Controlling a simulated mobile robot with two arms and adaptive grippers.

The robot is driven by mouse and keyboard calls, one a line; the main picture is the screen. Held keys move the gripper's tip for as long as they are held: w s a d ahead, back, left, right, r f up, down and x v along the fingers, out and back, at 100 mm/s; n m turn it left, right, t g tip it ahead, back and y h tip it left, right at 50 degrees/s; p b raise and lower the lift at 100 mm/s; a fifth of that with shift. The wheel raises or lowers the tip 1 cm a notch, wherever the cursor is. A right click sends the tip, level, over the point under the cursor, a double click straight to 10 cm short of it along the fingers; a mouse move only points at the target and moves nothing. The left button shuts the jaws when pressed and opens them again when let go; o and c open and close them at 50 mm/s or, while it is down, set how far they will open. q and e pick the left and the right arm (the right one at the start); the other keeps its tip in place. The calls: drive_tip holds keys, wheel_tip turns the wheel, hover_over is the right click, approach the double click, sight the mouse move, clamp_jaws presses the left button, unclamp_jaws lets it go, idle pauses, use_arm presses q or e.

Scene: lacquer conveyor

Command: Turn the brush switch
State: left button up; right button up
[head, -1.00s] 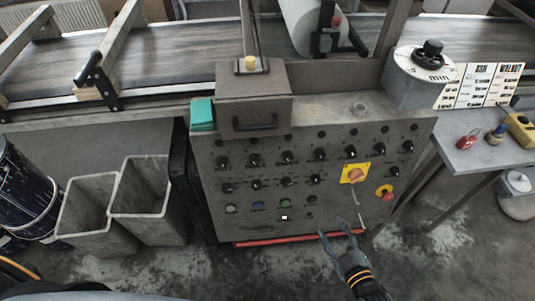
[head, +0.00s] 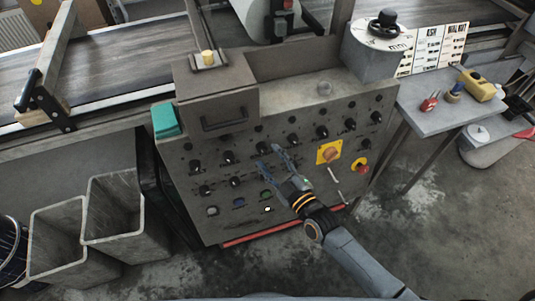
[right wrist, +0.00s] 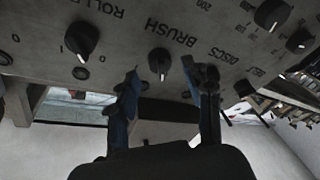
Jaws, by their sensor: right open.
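The brush switch (right wrist: 160,62) is a black rotary knob under the printed word BRUSH in the right wrist view. My right gripper (right wrist: 166,88) is open, one finger to each side of this knob in the picture; I cannot tell whether either touches it. In the head view my right gripper (head: 269,156) is in front of the knob rows of the grey control panel (head: 215,225). The labels there are too small to read, and the hand hides part of the panel. My left gripper is not in view.
Other black knobs flank it, such as the roller knob (right wrist: 81,40). The panel also carries a yellow-backed orange switch (head: 330,153) and a red button (head: 362,164). A grey side table (head: 430,110) stands at right, grey bins (head: 115,215) at left.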

drive_tip(key=shift+x, duration=1)
clamp_jaws()
